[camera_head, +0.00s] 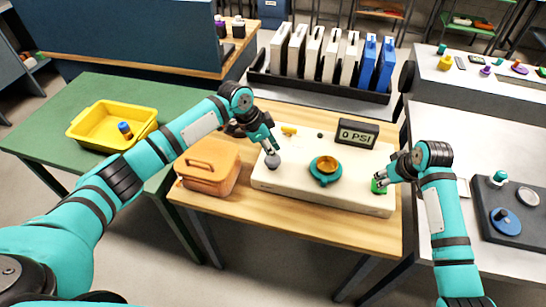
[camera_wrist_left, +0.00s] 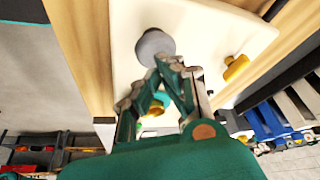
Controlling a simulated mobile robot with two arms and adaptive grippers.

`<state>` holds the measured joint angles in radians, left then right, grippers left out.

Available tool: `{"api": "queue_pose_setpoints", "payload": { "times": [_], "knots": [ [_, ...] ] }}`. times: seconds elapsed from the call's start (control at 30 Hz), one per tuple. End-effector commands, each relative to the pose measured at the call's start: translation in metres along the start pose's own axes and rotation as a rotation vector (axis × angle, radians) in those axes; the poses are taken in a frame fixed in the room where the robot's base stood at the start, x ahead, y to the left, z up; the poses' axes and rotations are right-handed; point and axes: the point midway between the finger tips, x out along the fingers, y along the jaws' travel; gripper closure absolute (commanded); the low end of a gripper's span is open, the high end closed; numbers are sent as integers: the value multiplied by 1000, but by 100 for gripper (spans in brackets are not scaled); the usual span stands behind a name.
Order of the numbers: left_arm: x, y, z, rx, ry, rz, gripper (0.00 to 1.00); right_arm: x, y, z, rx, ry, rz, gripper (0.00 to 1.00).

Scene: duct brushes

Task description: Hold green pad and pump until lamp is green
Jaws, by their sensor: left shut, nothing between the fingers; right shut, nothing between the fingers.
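A white console (camera_head: 335,200) stands on the wooden table. The green pad (camera_head: 379,187) is at its right end, partly hidden by my right gripper (camera_head: 383,177), which is shut with its tips at or just above the pad; I cannot tell whether they touch. A round grey knob (camera_head: 272,162) is at the console's left. My left gripper (camera_head: 270,150) is shut and empty, tips at the knob, also in the left wrist view (camera_wrist_left: 170,65); contact is unclear. The display (camera_head: 357,134) reads 0 PSI. A small dark dot (camera_head: 320,135), perhaps the lamp, shows no clear glow.
A teal dial with a gold top (camera_head: 325,168) sits mid-console between my grippers. A yellow lever (camera_head: 289,131) is at the console's back left. An orange case (camera_head: 208,167) stands left of the console. A rack of white and blue cases (camera_head: 320,85) is behind.

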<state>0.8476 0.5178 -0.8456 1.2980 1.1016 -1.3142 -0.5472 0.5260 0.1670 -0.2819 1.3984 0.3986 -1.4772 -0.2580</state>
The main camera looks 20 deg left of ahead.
Motion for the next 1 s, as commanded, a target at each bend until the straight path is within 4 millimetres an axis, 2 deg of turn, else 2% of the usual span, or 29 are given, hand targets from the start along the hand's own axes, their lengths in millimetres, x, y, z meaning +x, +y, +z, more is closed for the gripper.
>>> {"api": "queue_pose_setpoints", "payload": {
  "times": [0.23, 1.0],
  "knots": [
    [2, 0, 1, -1, 0, 1, 100, 3, 0, 2, 0, -2, 0, 100],
    [28, 1, 12, 0, -2, 2, 100, 3, 0, 2, 0, -2, 0, 100]
  ]
}}
